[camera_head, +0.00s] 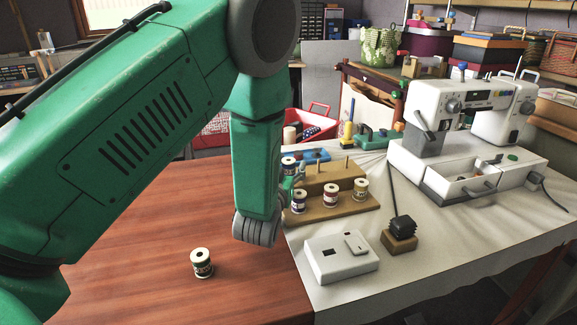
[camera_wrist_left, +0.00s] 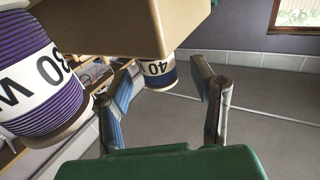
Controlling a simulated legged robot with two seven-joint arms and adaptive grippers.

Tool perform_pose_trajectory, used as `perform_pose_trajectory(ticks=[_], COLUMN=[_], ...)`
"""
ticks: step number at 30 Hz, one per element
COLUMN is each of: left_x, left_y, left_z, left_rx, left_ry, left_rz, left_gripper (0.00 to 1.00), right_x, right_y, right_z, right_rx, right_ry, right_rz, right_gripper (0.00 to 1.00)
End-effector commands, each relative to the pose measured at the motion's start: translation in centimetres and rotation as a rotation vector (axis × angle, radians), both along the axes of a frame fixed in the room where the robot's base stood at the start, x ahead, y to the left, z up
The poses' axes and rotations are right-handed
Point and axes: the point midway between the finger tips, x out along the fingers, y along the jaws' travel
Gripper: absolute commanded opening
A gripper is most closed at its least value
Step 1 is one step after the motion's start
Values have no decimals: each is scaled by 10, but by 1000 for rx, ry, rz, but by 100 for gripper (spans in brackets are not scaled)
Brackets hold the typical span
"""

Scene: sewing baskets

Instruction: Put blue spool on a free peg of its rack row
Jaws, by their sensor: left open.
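The wooden rack (camera_head: 345,204) has two steps. Its front step holds a purple spool (camera_head: 299,201), a red spool (camera_head: 330,195) and a yellow spool (camera_head: 361,188); bare pegs (camera_head: 346,161) stand on the back step. A blue spool (camera_head: 288,166) shows at the rack's left end, partly hidden by my arm. In the left wrist view, the blue spool (camera_wrist_left: 159,74), labelled 40, appears between the spread fingers of my left gripper (camera_wrist_left: 168,92), partly covered by a tan block. I cannot tell if they touch. A purple spool (camera_wrist_left: 38,80) is close at left.
A dark spool (camera_head: 202,264) stands on the brown table at front. A white box (camera_head: 340,258) and a pincushion (camera_head: 400,237) are right of my arm. A blue tray (camera_head: 318,155) lies behind the rack. The sewing machine (camera_head: 440,155) stands farther right.

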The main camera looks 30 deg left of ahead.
Motion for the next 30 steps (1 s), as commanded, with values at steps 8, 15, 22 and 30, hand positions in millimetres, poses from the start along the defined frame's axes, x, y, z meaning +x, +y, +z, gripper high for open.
perform_pose_trajectory(ticks=[8, 15, 22, 30], left_x=[-44, -62, -63, -63], left_y=[-16, -22, -22, -22], left_z=[-3, -4, -5, -6], left_rx=[1, -2, -2, -2], left_ry=[8, 8, 10, 13], left_rz=[-1, -2, -1, -1], left_gripper=[52, 52, 52, 52], right_x=[0, 1, 2, 2], right_y=[0, 0, 0, 0], right_z=[0, 0, -1, -1], right_rx=[0, 0, 0, 0], right_ry=[0, 0, 2, 2], right_rz=[0, 0, 0, 0], right_gripper=[54, 54, 54, 54])
